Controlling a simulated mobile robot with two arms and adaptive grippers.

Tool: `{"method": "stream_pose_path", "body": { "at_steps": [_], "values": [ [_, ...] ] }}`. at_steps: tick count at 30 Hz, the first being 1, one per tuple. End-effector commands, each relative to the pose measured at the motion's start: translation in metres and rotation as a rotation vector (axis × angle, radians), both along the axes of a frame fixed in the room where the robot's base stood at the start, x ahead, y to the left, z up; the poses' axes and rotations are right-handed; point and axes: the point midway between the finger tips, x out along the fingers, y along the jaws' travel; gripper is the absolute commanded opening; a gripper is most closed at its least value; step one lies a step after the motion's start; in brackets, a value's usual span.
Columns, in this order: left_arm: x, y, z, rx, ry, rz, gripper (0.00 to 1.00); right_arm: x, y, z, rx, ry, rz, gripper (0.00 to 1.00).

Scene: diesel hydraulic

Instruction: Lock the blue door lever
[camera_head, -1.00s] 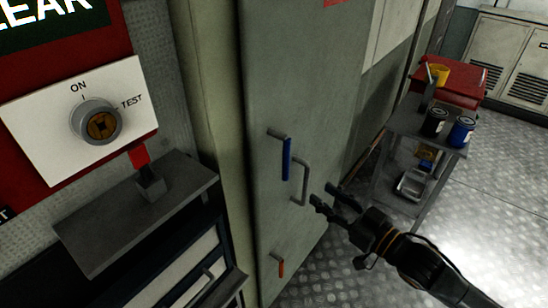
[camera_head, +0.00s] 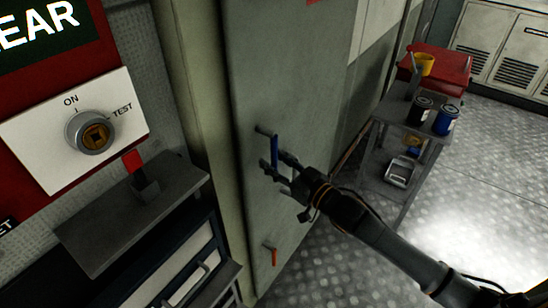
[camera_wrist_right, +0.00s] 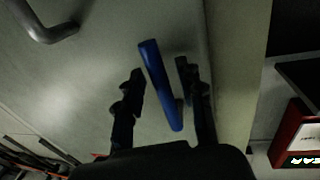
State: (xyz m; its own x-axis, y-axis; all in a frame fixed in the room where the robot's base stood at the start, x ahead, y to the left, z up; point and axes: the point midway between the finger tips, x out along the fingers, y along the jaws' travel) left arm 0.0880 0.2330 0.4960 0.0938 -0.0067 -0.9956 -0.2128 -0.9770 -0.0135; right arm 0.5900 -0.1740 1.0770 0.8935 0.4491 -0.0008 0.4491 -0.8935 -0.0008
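The blue door lever (camera_head: 274,149) hangs down from its pivot on the grey-green door (camera_head: 300,80). My right gripper (camera_head: 275,165) is at the lower part of the lever, with its fingers pointing left toward the door. In the right wrist view the blue lever (camera_wrist_right: 160,82) lies between the two open fingers (camera_wrist_right: 160,88), with a gap to each side. The grey door handle is mostly hidden behind the gripper in the head view, but it shows at the upper left of the wrist view (camera_wrist_right: 45,28). My left gripper is not in view.
A panel with a rotary switch (camera_head: 92,132) and a grey shelf (camera_head: 130,215) stand to the left. A cart (camera_head: 425,125) with a red box (camera_head: 445,68) and cans is at the right. Metal floor lies open beyond.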

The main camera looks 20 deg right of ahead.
Motion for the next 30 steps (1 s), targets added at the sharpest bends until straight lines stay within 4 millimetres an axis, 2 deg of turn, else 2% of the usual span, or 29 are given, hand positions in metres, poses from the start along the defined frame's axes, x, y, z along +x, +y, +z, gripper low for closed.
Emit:
{"method": "stream_pose_path", "body": {
  "at_steps": [3, 11, 13, 17, 18, 30],
  "values": [
    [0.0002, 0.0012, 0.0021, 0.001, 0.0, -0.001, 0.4, 0.0059, 0.0029, 0.0008, -0.001, 0.0, 0.0, 0.38],
    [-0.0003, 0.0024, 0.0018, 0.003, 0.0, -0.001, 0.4, 0.0068, 0.0036, -0.0003, -0.001, 0.0, 0.0, 0.38],
    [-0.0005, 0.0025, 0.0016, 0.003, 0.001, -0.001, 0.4, 0.0067, 0.0036, -0.0003, -0.001, 0.0, 0.0, 0.28],
    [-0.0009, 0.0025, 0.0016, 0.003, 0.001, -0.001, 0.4, 0.0067, 0.0035, -0.0002, -0.001, 0.0, 0.0, 0.01],
    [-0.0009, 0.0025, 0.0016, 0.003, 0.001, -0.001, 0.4, 0.0067, 0.0035, -0.0002, -0.001, 0.0, 0.0, 0.0],
    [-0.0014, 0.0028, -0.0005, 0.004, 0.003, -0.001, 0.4, 0.0071, 0.0001, -0.0009, -0.016, -0.011, 0.0, 0.0]
  ]
}}
